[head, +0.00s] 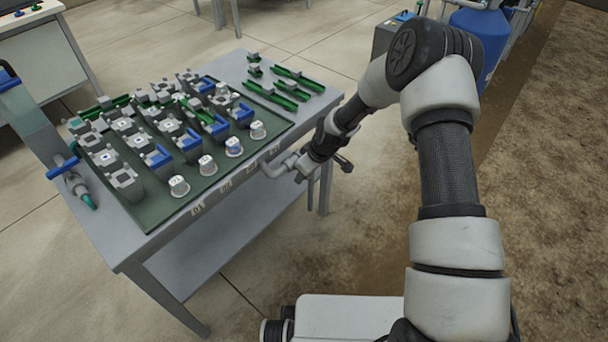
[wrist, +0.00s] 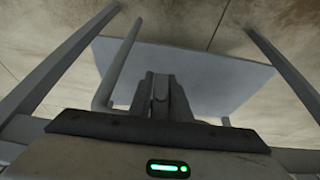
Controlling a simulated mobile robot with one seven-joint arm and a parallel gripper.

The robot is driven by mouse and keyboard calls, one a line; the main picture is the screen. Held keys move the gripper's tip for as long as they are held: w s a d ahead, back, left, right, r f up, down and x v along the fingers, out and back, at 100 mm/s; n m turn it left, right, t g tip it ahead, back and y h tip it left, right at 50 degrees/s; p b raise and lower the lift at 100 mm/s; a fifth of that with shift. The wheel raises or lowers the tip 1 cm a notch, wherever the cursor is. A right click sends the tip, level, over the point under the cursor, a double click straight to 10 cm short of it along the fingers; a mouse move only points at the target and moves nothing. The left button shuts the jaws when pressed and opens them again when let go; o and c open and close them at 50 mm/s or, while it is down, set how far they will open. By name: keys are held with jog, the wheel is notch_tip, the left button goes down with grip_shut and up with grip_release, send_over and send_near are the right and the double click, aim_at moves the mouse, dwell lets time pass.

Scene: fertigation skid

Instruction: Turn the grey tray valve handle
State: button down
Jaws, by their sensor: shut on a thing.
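The grey tray valve's bent pipe (head: 273,169) sticks out from the right front edge of the table in the head view. My gripper (head: 301,168) is at its outer end, just off the table edge. In the wrist view my gripper (wrist: 160,88) is shut on a thin grey piece at the valve, which I take to be its handle. The fingers hide most of this handle, so its angle cannot be told. A grey pipe (wrist: 120,65) runs up to the left of the fingers.
The table (head: 108,238) carries a green tray (head: 150,222) with rows of grey, blue and white pots. A blue-handled valve (head: 64,167) is at its left end. A lower shelf (head: 215,255) lies under the table. Open soil (head: 555,200) is at right.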

dwell(0.3)
jog(key=c, duration=1.7)
grip_release()
jog(key=p+v, duration=0.3)
jog(key=v, duration=1.4)
jog(key=shift+s+d+r+p, duration=0.1)
jog(key=shift+s+p, duration=0.05)
jog(key=shift+p, duration=0.2)
